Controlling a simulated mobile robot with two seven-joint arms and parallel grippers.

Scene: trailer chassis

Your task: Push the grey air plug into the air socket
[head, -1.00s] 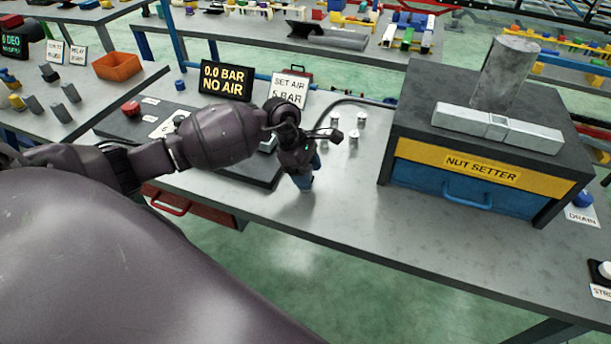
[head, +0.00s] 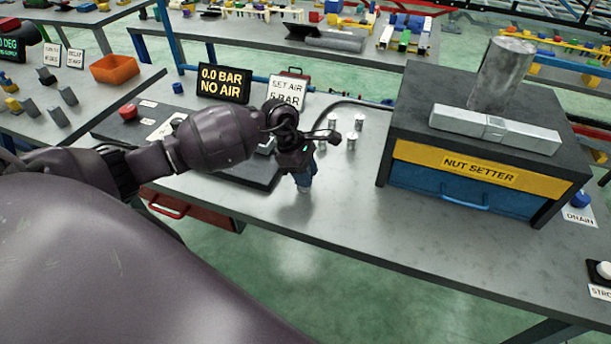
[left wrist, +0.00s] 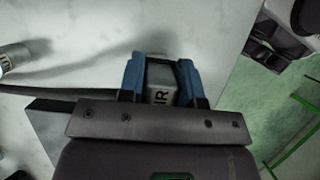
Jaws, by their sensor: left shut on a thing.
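My left gripper (head: 303,182) is over the front part of the grey bench, its blue fingers pointing down. In the head view only a small pale bit shows below the fingertips. I cannot tell whether the plug touches the bench. I cannot make out the air socket for certain; the left arm hides part of the dark panel. My right gripper is not in view.
A sign (head: 223,83) reads "0.0 BAR NO AIR", beside a "SET AIR 5 BAR" card (head: 287,91). Several small metal cylinders (head: 351,141) stand behind the gripper. A nut setter cabinet (head: 481,170) stands to the right. The bench (head: 345,205) is clear between.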

